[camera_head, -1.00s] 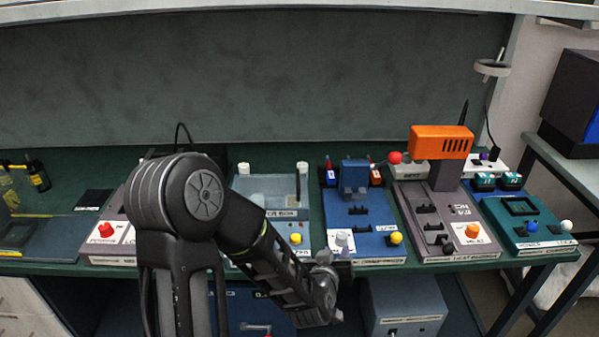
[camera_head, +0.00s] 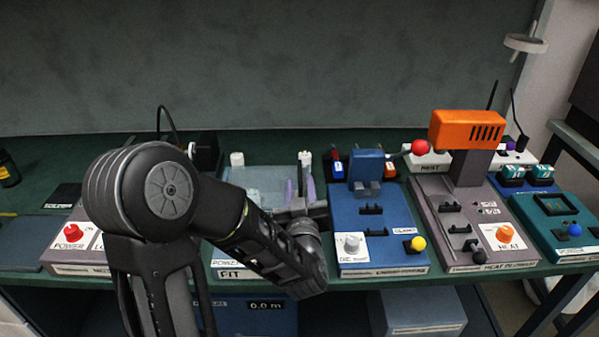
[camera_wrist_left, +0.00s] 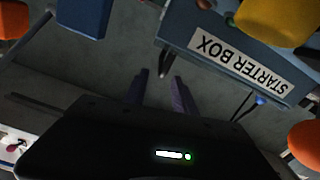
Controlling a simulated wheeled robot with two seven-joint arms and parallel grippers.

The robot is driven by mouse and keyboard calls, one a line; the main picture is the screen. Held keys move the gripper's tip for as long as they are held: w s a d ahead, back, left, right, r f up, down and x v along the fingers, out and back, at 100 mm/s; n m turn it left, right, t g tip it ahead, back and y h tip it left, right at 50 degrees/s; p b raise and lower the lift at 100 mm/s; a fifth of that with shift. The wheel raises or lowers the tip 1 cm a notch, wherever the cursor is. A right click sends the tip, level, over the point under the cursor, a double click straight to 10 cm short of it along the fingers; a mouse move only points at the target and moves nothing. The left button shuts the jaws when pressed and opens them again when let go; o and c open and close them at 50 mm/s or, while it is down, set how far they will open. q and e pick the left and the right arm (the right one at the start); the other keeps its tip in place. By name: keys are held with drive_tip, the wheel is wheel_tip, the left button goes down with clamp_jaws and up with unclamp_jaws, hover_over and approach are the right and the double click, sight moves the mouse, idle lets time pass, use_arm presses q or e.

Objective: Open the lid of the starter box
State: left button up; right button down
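The starter box shows in the left wrist view as a blue-grey box (camera_wrist_left: 225,50) with a tilted white "STARTER BOX" label. In the head view a pale translucent-topped box (camera_head: 262,180) stands behind my left arm, which hides its front and label. My left gripper (camera_head: 300,190) is at the right side of this box. In the left wrist view its two dark fingers (camera_wrist_left: 160,77) are apart and empty. A small dark tab (camera_wrist_left: 168,60) on the box's lower corner shows just beyond the fingertips; contact cannot be told. The lid looks closed. My right gripper is not in view.
A blue clamp station (camera_head: 378,225) stands close to the right of my gripper. Beyond it are an orange heat tool (camera_head: 466,130) and a teal station (camera_head: 566,225). A grey station with a red knob (camera_head: 70,231) is at the left. A dark backboard rises behind.

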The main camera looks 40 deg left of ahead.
sight(299, 161)
use_arm(q)
drive_tip(key=shift+w+a+f, duration=0.15)
drive_tip(key=shift+w+f, duration=0.1)
drive_tip(key=shift+f, duration=0.1)
drive_tip(key=shift+s+r, duration=0.1)
drive_tip(key=p+x, duration=0.1)
drive_tip(key=x, duration=0.7)
drive_tip(key=shift+c, duration=0.4)
clamp_jaws()
idle(1.0)
